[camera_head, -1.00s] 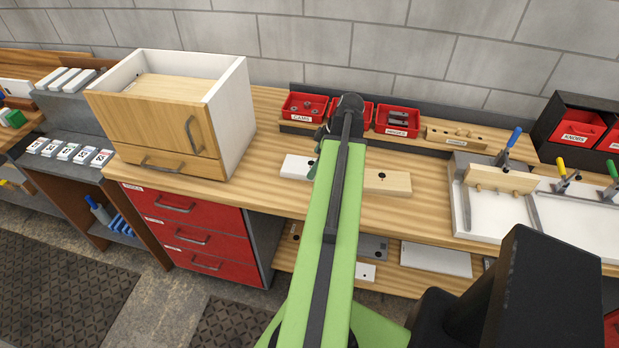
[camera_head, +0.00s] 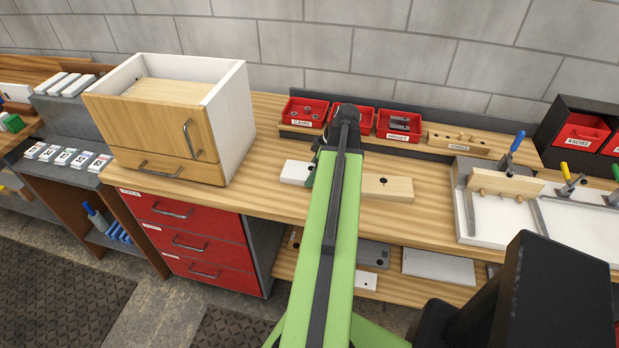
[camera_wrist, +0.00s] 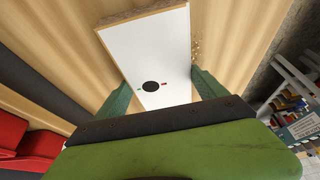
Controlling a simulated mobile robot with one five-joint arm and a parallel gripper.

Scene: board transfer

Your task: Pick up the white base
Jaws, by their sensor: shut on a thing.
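The white base (camera_head: 296,172) is a flat white board on the wooden bench, left of my arm in the head view. In the wrist view the white base (camera_wrist: 150,55) has a dark round hole, a small red mark and a bare wood-coloured end. My gripper (camera_wrist: 163,92) has one green finger along each long side of it and is shut on it. In the head view my arm hides part of the base and most of the gripper. I cannot tell whether the base is clear of the bench.
A pale wooden board (camera_head: 388,187) lies just right of my arm. Red bins (camera_head: 399,122) line the back. A white clamping fixture (camera_head: 497,222) is on the right. The bench front has some free room.

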